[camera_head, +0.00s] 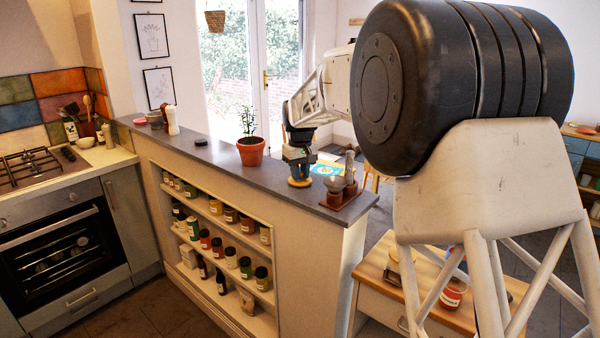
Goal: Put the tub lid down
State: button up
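My gripper (299,171) points down over the grey top of the half-wall (220,150), between a potted plant and a brown tray. It is small in the view. A flat, round, tan thing (300,183), perhaps the tub lid, shows right at my fingertips, at or just above the grey top. A bluish part is just above it. I cannot tell whether my fingers are shut on it or only over it, nor whether it touches the surface. No tub can be made out for certain.
The potted plant (250,151) stands close left of my gripper. The tray (343,199) with small grey vessels is close right. Jars fill the shelves (240,232) below.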

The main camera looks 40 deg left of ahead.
jog(key=o, duration=0.4)
jog(key=shift+o, duration=0.2)
jog(key=shift+r, duration=0.2)
notch_tip(320, 180, up, 12)
dwell(0.4)
dwell(0.9)
